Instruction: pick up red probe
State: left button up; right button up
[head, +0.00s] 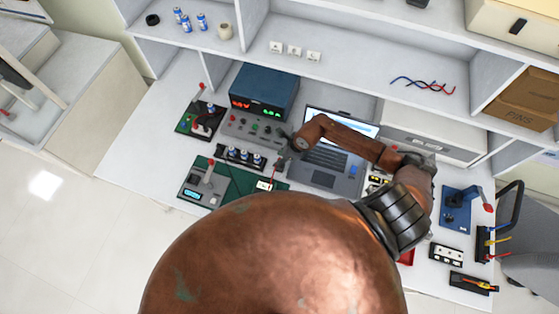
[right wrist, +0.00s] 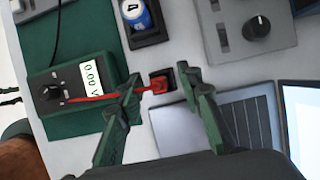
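The red probe (right wrist: 160,84) shows in the right wrist view, seated in a small black holder (right wrist: 168,73) on the white bench. A red lead runs from it leftward to a green meter (right wrist: 75,92) whose display reads 0.00 V. My right gripper (right wrist: 160,76) is open, with one dark green finger on each side of the probe; the left finger overlaps the red lead. Contact cannot be told. In the head view, my right gripper (head: 282,160) is small and reaches down left of the laptop, hiding the probe. My left gripper is in neither view.
A laptop (head: 325,168) lies right of the gripper. A blue power supply (head: 263,92), a grey knob panel (head: 255,129) and a battery holder (head: 240,157) stand close to its left. My copper-coloured body covers the front of the bench.

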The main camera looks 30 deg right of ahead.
jog(key=shift+s+a+f, duration=0.15)
jog(key=shift+f, duration=0.4)
jog(key=shift+c, duration=0.5)
grip_shut()
